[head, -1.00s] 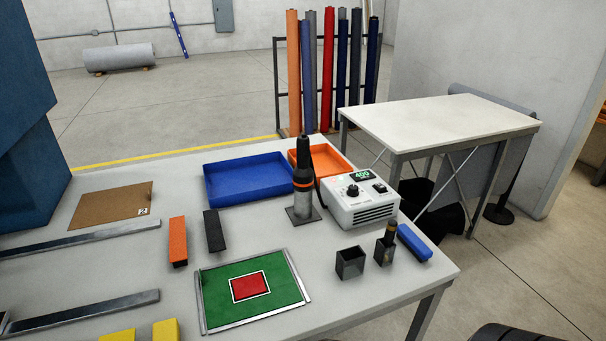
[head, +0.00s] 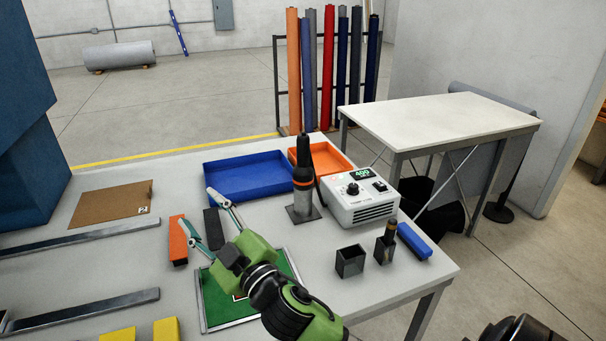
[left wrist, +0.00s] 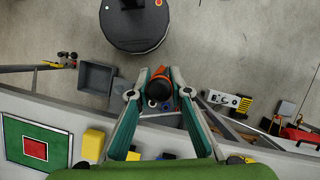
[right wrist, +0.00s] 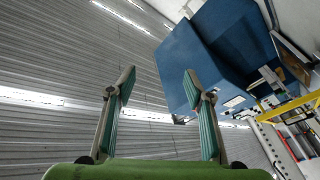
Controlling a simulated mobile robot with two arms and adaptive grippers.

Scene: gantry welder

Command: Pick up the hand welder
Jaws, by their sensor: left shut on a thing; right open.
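The hand welder (head: 303,173), black with an orange ring, stands upright on a small metal stand (head: 303,216) beside its white control box (head: 361,203). My right gripper (head: 202,210) is open and empty, over the table to the left of the welder, above the green mat. It also shows open in the right wrist view (right wrist: 160,85), with nothing between its fingers. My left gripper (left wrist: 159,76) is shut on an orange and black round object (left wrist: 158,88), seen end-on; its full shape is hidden. The left gripper is outside the head view.
A blue tray (head: 248,190) and an orange tray (head: 338,159) lie behind the welder. A dark block (head: 213,228), an orange block (head: 178,240) and a green mat (head: 214,308) lie near my right gripper. Small dark cups (head: 350,262) and a blue block (head: 413,241) stand at right.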

